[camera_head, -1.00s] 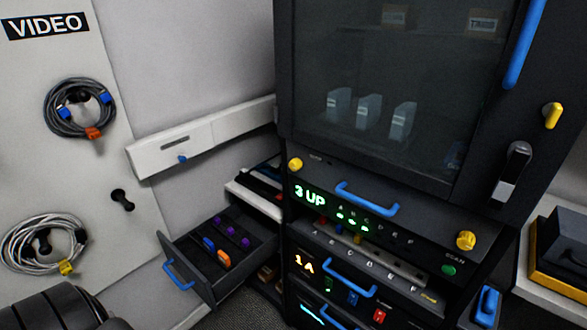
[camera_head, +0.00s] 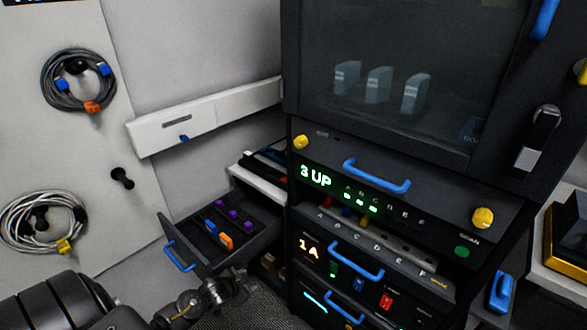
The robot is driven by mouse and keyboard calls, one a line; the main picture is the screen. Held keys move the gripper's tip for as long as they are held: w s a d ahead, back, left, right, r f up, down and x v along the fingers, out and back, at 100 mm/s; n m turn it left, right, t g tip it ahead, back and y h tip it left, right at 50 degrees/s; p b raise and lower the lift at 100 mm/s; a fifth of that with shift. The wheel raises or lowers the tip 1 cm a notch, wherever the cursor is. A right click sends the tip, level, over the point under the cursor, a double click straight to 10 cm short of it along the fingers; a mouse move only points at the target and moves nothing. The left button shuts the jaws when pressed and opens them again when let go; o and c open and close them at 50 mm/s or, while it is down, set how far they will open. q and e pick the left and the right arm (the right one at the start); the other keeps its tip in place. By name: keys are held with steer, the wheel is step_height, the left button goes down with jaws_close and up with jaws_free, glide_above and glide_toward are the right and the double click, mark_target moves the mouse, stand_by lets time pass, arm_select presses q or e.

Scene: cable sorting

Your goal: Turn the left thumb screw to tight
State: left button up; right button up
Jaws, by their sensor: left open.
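The left thumb screw (camera_head: 301,142) is a yellow knob at the upper left corner of the dark "3 UP" panel (camera_head: 440,205). A second yellow thumb screw (camera_head: 483,218) sits at the panel's right end. I cannot tell how tight either one is. My left gripper (camera_head: 232,284) is open, low in the picture, in front of the open drawer and well below the left thumb screw. It touches no screw. My right gripper is not in view.
An open drawer (camera_head: 262,245) with small coloured plugs sticks out left of the rack. Blue handles (camera_head: 377,177) stand out from the rack front. Coiled cables (camera_head: 78,80) hang on the left wall board. A glass-fronted cabinet (camera_head: 390,60) is above the panel.

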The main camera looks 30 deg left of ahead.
mark_target(297, 144)
arm_select(q)
steer(key=w+a+r+m+t+h+b, duration=0.1)
steer(key=w+r+m+t, duration=0.3)
steer(key=r, duration=0.9)
steer(key=w+a+r+t+b, duration=0.1)
steer(key=w+r, duration=0.5)
steer(key=r, duration=0.7)
steer(key=s+d+r+m+t+h+b, duration=0.1)
steer(key=d+r+m+t+h, duration=0.15)
steer(key=r, duration=0.75)
steer(key=s+d+r+m+t+h, duration=0.15)
steer(key=d+r+m, duration=0.25)
steer(key=r, duration=0.6)
steer(key=shift+n+g, duration=0.25)
steer(key=shift+g, duration=0.05)
steer(key=p+x, duration=0.1)
steer(key=x, duration=0.8)
steer(key=shift+w, duration=0.2)
steer(key=shift+w+d, duration=0.25)
steer(key=shift+w, duration=0.4)
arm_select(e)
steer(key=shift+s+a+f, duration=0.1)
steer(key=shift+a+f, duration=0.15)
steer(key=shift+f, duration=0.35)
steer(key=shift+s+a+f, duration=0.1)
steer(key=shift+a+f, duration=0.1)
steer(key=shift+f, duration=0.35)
